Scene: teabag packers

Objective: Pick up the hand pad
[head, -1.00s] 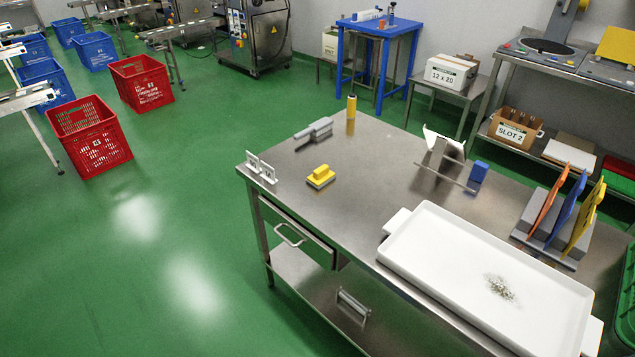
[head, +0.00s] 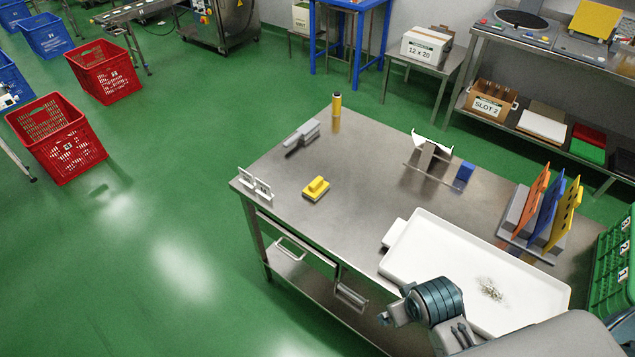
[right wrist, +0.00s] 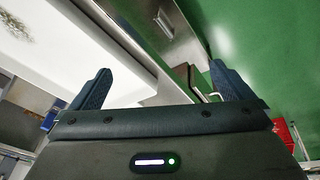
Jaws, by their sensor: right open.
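The hand pad, a small yellow block with a raised yellow grip and a pale base, appears to be the one (head: 316,189) lying near the left end of the steel table (head: 365,165) in the head view. Nothing holds it. My right gripper (right wrist: 160,75) is open and empty in the right wrist view, its two dark blue fingers spread wide. In the head view my right arm comes in at the bottom right, over the table's front edge, well apart from the pad. My left gripper is not in view.
A white tray (head: 410,262) with spilled bits, a blue block (head: 465,172) and upright coloured boards (head: 548,205) are on the right. Table around the pad is clear.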

